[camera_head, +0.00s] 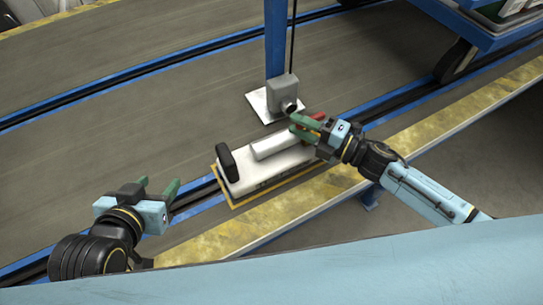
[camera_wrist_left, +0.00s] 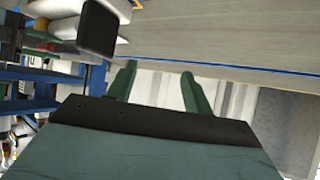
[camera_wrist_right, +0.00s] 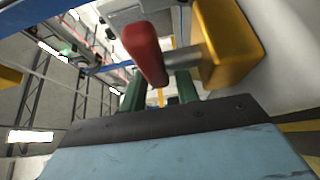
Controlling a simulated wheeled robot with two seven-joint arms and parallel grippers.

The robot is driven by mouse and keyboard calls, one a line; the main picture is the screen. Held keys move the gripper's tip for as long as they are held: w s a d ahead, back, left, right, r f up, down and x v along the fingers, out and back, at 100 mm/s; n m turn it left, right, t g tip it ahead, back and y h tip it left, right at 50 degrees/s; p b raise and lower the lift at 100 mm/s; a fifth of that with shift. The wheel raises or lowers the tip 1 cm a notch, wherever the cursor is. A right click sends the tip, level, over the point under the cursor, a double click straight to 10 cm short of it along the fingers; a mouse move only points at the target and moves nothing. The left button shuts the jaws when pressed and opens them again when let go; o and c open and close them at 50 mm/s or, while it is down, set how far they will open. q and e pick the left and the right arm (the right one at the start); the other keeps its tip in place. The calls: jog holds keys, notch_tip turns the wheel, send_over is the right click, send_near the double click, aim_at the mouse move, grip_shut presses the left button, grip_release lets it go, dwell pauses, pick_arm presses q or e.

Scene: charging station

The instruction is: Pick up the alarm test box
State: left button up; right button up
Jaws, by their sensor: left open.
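A white box (camera_head: 268,177) with a black upright grip (camera_head: 227,162) and a grey cylinder (camera_head: 280,142) on top lies on a yellow-edged base; it looks like the alarm test box, but no label is readable. My left gripper (camera_head: 157,185) is open and empty, left of the box and apart from it. The black grip also shows in the left wrist view (camera_wrist_left: 97,28). My right gripper (camera_head: 303,127) is at the box's right end, beside a red handle (camera_head: 318,116). In the right wrist view the red handle (camera_wrist_right: 145,52) lies across the spread fingers; contact is unclear.
A grey unit (camera_head: 282,92) on a white plate stands just behind the box, by a blue post (camera_head: 276,40). A blue wheeled cart (camera_head: 475,30) is at the upper right. A yellow worn edge (camera_head: 230,235) runs along the front. The grey surface at left is clear.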

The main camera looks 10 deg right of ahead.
jog(key=shift+w+a, duration=0.4)
jog(key=shift+a, duration=0.05)
grip_shut()
jog(key=shift+r, duration=0.25)
